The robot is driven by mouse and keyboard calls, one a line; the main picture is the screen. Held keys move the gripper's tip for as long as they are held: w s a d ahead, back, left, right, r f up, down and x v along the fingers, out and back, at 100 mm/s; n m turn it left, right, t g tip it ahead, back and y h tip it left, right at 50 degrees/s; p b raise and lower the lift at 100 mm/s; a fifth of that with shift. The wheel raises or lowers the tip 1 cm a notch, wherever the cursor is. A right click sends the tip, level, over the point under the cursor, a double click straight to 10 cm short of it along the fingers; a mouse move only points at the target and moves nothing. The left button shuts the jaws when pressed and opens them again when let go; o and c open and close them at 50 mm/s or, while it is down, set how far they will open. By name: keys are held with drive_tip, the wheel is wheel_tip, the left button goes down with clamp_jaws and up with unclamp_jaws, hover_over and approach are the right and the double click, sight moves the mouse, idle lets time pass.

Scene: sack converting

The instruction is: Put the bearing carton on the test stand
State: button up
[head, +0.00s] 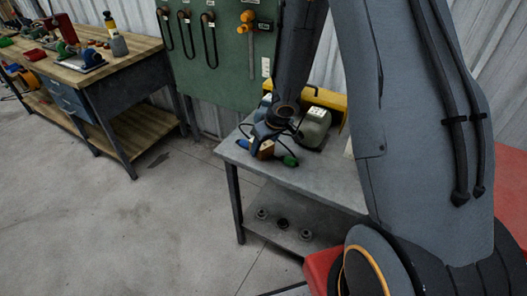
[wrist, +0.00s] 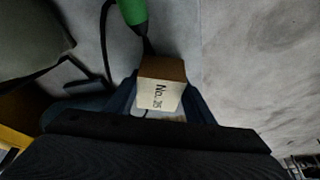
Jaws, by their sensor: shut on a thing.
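The bearing carton (wrist: 160,93) is a small box with a brown face and a pale label with printed "No." text. It sits between the two fingers of my gripper (wrist: 161,104), which is shut on it. In the head view the carton (head: 266,149) shows as a small brown patch under my gripper (head: 262,143), over the front left part of a grey metal table (head: 310,179). I cannot tell whether the carton touches the tabletop. No thing in view is clearly marked as the test stand.
A green-handled tool (head: 290,160) with a dark cable lies close to the carton. A grey-green machine (head: 313,128) and a yellow part (head: 325,97) stand behind. Several round parts (head: 283,224) sit on the lower shelf. A wooden workbench (head: 90,68) stands left; the floor between is clear.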

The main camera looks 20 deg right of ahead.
drive_tip(key=shift+f, duration=0.55)
drive_tip(key=shift+b, duration=0.3)
drive_tip(key=o, duration=1.3)
drive_tip(key=shift+f, duration=0.1)
drive_tip(key=s+d+r+m+t+h+p, duration=0.1)
drive_tip(key=s+d+r+p, duration=0.15)
drive_tip(key=r, duration=0.65)
drive_tip(key=s+d+r+m+h+p, duration=0.1)
drive_tip(key=s+r+p, duration=0.25)
drive_tip(key=r, duration=0.45)
drive_tip(key=s+a+r+m+g, duration=0.1)
drive_tip(key=s+r, duration=0.1)
drive_tip(key=s, duration=0.3)
drive_tip(key=s+a+r, duration=0.1)
drive_tip(key=s+r, duration=0.2)
drive_tip(key=s, duration=0.2)
drive_tip(key=s+a+r+m+g+p, duration=0.1)
drive_tip(key=s+r, duration=0.1)
drive_tip(key=s, duration=0.3)
drive_tip(key=shift+s+r+m+g, duration=0.1)
drive_tip(key=shift+r+m+g, duration=0.15)
drive_tip(key=shift+m+g, duration=0.05)
